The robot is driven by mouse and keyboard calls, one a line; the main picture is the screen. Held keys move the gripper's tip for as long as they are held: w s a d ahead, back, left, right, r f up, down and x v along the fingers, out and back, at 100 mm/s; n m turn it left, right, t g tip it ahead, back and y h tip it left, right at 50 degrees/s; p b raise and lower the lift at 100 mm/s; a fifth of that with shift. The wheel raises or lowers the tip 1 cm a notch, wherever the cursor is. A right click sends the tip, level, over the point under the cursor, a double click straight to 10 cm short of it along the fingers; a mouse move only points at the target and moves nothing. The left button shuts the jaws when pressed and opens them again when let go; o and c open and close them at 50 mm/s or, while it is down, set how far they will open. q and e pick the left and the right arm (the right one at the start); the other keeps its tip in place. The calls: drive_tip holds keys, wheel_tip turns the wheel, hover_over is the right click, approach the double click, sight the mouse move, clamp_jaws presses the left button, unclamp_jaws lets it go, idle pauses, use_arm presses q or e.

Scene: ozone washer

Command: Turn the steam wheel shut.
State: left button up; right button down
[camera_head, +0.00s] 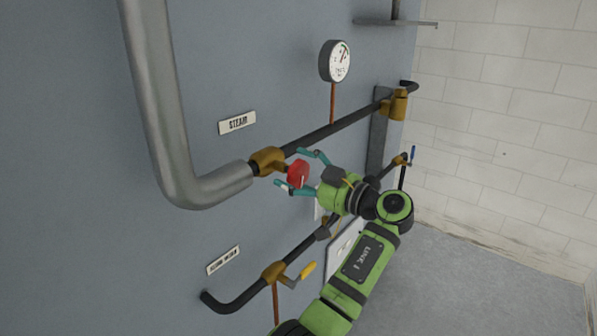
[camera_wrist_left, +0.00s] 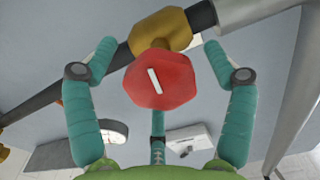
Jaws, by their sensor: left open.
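The red steam wheel (camera_head: 298,174) is a small faceted knob on a brass valve body (camera_head: 267,160) in the black pipe, below the STEAM label (camera_head: 237,123). In the left wrist view the wheel (camera_wrist_left: 160,80) faces me, with a white bar mark on its face tilted slightly from upright. My left gripper (camera_head: 293,169) is open at the wheel. Its teal fingers stand on both sides, with gaps to the wheel in the wrist view. A third finger is below the wheel; whether it touches I cannot tell. My right gripper is not in view.
A thick grey pipe (camera_head: 162,110) bends in beside the valve at the left. A round gauge (camera_head: 336,61) stands above the black pipe. A lower pipe carries a yellow-handled valve (camera_head: 307,271), near my arm. A blue-handled valve (camera_head: 412,154) is at the right.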

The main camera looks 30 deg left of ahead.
use_arm(q)
drive_tip(key=c, duration=1.1)
drive_tip(key=shift+d, duration=0.1)
drive_tip(key=shift+c, duration=0.3)
drive_tip(key=shift+f, duration=0.25)
